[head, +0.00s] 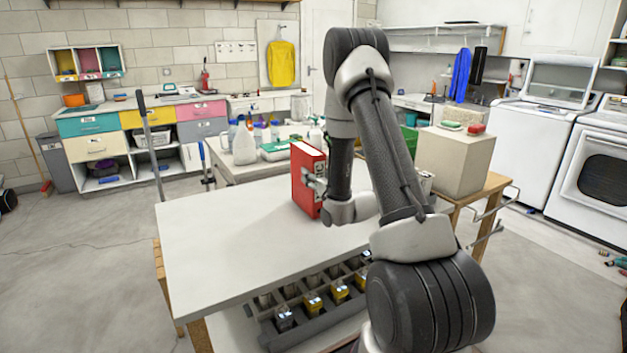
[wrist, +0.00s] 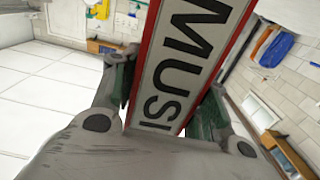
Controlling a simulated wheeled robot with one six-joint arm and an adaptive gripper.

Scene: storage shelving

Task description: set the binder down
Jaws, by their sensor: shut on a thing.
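The red binder (head: 304,176) is upright at the far edge of the white tabletop (head: 220,235) in the head view. In the wrist view the binder (wrist: 185,75) fills the middle, with a white spine label reading "MUSI" and a red border. My gripper (head: 318,186) is shut on the binder from its right side, with one finger on each side of it in the wrist view (wrist: 160,95). Whether the binder's bottom touches the tabletop or hangs just above it, I cannot tell.
A beige box (head: 455,160) with a green and a red item on top stands to the right. Bottles and a white jug (head: 244,145) stand on a table behind. A rack of several small containers (head: 312,303) sits below the front edge. The tabletop's left side is clear.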

